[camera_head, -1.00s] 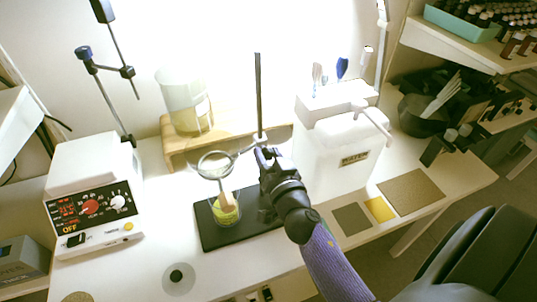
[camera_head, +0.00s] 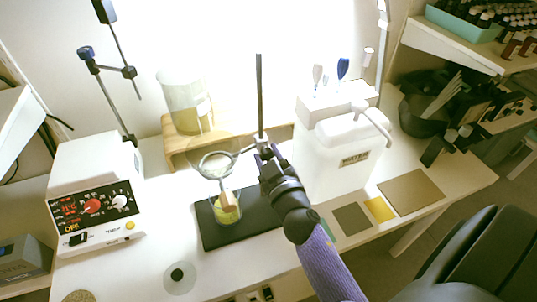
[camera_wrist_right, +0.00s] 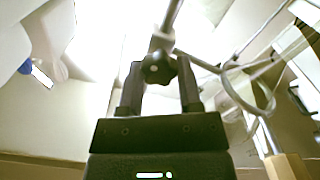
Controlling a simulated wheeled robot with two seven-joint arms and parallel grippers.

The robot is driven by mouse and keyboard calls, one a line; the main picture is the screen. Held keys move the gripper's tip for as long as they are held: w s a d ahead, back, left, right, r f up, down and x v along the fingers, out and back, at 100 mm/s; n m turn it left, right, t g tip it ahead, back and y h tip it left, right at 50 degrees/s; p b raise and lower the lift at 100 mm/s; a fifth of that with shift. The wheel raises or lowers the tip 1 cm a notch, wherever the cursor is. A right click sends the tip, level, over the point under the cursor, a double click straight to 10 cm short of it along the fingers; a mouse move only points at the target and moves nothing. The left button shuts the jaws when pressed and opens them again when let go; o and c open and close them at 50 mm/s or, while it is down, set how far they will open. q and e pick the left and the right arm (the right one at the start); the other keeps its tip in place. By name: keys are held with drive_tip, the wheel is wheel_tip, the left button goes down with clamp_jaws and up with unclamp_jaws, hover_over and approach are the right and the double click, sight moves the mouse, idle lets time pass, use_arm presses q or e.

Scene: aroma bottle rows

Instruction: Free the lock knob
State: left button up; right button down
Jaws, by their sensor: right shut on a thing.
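The lock knob (camera_wrist_right: 158,69) is a black lobed knob on the clamp of the ring stand. In the right wrist view it sits between the two fingers of my right gripper (camera_head: 266,152), which is shut on it. The stand's upright rod (camera_head: 259,95) rises behind the gripper from a black base plate (camera_head: 253,224). The metal ring (camera_head: 216,164) reaches out to the left from the clamp, and also shows in the right wrist view (camera_wrist_right: 249,92). In the head view the gripper hides the knob. My left gripper is not in view.
A glass vessel with yellow liquid (camera_head: 228,212) stands on the base plate below the ring. A hotplate-like device (camera_head: 95,172) is at left, a beaker (camera_head: 187,105) on a wooden riser behind. A white canister (camera_head: 335,150) stands close to the right of the gripper.

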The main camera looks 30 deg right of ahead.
drive_tip(key=n, duration=0.6)
drive_tip(key=shift+f+n, duration=0.1)
drive_tip(key=shift+n, duration=0.2)
drive_tip(key=n, duration=0.3)
drive_tip(key=shift+a+n, duration=0.1)
drive_tip(key=shift+n, duration=0.2)
drive_tip(key=n, duration=0.3)
drive_tip(key=shift+f+n, duration=0.1)
drive_tip(key=shift+n, duration=0.2)
drive_tip(key=n, duration=0.3)
drive_tip(key=shift+n, duration=0.3)
drive_tip(key=n, duration=0.3)
drive_tip(key=shift+f+n, duration=0.1)
drive_tip(key=shift+n, duration=0.2)
drive_tip(key=n, duration=0.6)
drive_tip(key=shift+n, duration=0.3)
drive_tip(key=shift+c, duration=1.4)
unclamp_jaws()
